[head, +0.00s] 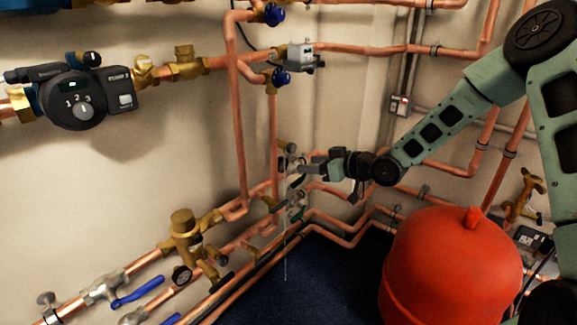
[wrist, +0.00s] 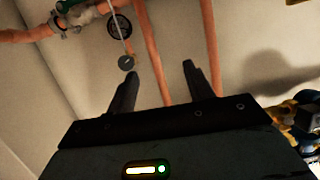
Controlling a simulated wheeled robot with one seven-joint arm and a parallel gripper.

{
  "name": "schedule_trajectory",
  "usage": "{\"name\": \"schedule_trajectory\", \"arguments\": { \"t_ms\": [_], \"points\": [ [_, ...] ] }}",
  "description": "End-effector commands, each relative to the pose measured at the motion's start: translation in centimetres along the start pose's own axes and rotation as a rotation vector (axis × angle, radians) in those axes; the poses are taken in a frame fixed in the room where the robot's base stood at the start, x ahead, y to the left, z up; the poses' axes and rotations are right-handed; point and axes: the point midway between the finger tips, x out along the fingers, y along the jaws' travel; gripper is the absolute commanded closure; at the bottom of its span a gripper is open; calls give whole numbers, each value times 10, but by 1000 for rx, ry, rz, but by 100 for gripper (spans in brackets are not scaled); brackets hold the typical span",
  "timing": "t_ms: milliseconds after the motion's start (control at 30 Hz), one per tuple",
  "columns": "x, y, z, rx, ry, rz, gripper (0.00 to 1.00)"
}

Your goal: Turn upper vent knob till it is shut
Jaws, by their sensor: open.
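My gripper (head: 304,166) is open and empty in the head view, its fingers pointing left at a cluster of small fittings beside the vertical copper pipe. A small dark knob (head: 283,163) there is close to the fingertips; another fitting (head: 287,147) is just above it. In the wrist view my gripper (wrist: 160,70) has its two fingers spread. A round dark knob (wrist: 127,63) shows just beyond the left fingertip, not between the fingers. A dark ring-shaped part (wrist: 119,25) is behind it. I cannot tell for sure which part is the upper vent knob, or its setting.
A thin pale vertical line (head: 285,245) runs below the fittings. Blue round knobs (head: 281,76) are higher on the pipes. A red tank (head: 452,265) stands at lower right. A pump (head: 80,98) and brass valve (head: 184,228) are at left. Copper pipes crowd the wall.

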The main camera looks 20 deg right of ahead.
Motion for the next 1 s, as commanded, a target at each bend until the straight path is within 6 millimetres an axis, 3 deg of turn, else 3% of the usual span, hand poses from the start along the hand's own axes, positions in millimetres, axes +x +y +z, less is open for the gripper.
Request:
{"name": "schedule_trajectory", "arguments": {
  "t_ms": [33,200,433,567,1000],
  "points": [
    [-1,22,20,15,69,17,48],
    [-16,60,29,20,243,44,48],
    [-17,71,26,16,306,52,48],
    [0,72,22,17,304,51,48],
    [88,76,-4,18,302,51,48]
  ]
}}
